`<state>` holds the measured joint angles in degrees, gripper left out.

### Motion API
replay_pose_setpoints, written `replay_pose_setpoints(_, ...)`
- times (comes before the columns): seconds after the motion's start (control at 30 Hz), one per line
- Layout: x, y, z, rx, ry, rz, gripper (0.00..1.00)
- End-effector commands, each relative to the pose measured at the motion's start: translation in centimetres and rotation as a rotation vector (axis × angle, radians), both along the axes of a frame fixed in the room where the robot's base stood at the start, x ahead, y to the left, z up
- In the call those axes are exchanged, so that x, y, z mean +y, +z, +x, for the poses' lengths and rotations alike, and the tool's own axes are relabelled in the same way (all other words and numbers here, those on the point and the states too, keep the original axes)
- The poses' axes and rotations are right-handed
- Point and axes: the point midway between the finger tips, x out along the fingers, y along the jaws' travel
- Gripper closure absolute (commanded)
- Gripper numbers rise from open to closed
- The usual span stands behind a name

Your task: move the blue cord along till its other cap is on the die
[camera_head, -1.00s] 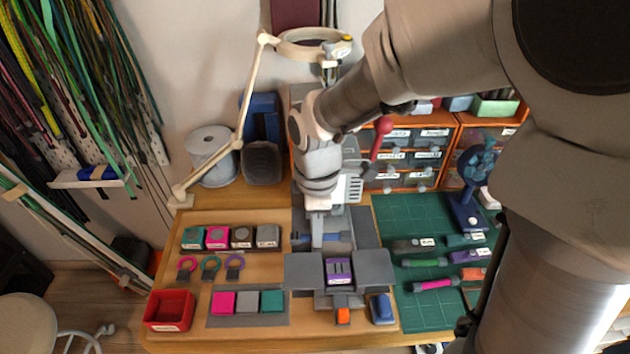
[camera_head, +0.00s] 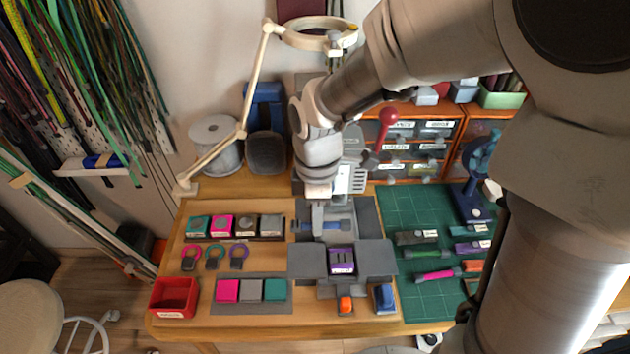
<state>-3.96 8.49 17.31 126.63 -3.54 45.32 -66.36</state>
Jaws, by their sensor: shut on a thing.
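The blue cord (camera_head: 340,226) lies roughly level, left to right, across the grey press bed (camera_head: 368,218) at the back middle of the table. Its left end (camera_head: 294,226) shows as a darker piece left of my gripper. My gripper (camera_head: 318,230) points down from above and is shut on the cord's middle part, hiding that stretch. The die under the cord cannot be made out, nor whether either cap rests on it. A purple block (camera_head: 341,261) sits in front of the cord, between two grey plates.
The red-knobbed press lever (camera_head: 388,117) stands behind on the right. Left are small labelled blocks (camera_head: 246,225), coloured rings (camera_head: 213,256) and a red bin (camera_head: 174,298). Other cords (camera_head: 436,276) lie on the green mat (camera_head: 420,303). A lamp arm (camera_head: 250,90) rises behind on the left.

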Motion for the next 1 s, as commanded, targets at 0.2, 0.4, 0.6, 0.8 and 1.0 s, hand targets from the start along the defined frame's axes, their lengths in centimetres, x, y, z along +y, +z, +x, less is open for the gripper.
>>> replay_pose_setpoints(0.2,0.01,-0.01,-0.01,0.0,0.0,0.0,1.0)
replay_pose_setpoints(0.4,0.0,0.0,0.0,0.0,0.0,0.0,1.0)
replay_pose_setpoints(0.6,0.0,0.01,0.0,0.0,0.0,0.0,0.47)
replay_pose_setpoints(0.8,0.0,0.01,0.0,0.0,0.0,0.0,0.46)
replay_pose_setpoints(1.0,0.01,0.77,0.05,-0.002,0.0,0.0,0.46)
